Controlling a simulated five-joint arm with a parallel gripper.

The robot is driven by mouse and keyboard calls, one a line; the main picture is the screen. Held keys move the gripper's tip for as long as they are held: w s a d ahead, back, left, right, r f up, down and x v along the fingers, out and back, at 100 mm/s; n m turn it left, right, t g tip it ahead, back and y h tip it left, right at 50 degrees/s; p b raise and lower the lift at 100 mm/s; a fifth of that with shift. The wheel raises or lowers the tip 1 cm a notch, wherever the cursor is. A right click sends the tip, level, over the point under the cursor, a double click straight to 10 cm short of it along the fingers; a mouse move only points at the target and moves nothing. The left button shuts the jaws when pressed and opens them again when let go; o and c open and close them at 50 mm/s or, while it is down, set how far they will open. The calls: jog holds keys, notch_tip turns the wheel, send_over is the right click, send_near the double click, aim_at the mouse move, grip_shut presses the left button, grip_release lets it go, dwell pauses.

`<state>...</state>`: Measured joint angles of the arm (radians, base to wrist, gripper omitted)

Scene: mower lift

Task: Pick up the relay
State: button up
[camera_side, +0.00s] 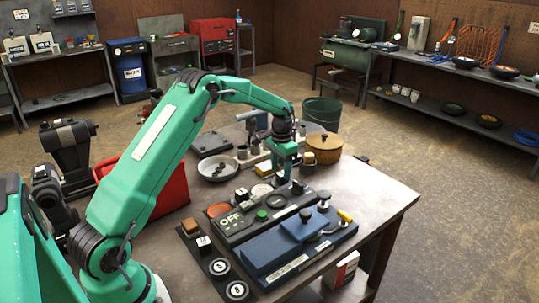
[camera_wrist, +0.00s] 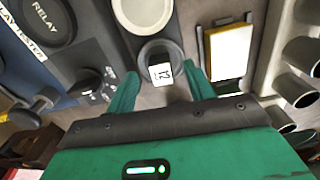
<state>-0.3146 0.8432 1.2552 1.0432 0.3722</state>
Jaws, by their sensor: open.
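In the wrist view a dark round disc lettered RELAY (camera_wrist: 47,20) lies at the upper left, cut by the frame edge. My gripper (camera_wrist: 160,82) is open, with one green finger on each side of a small dark part with a white marked face (camera_wrist: 160,72). I cannot tell whether the fingers touch it, or whether this part is the relay. In the side view my gripper (camera_side: 286,172) points down over the middle of the table, close above the dark panel. Its fingertips and what lies between them are too small there to tell.
A blue box (camera_side: 285,248) and a dark panel with an OFF label (camera_side: 232,220) lie in front. A brown lidded pot (camera_side: 323,148), a pale bowl (camera_side: 218,167) and a red bin (camera_side: 172,188) stand around. The table's right side (camera_side: 375,195) is clear.

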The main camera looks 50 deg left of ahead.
aim_at(281, 174)
jog(key=shift+f, duration=1.5)
jog(key=shift+c, duration=0.4)
jog(key=c, duration=1)
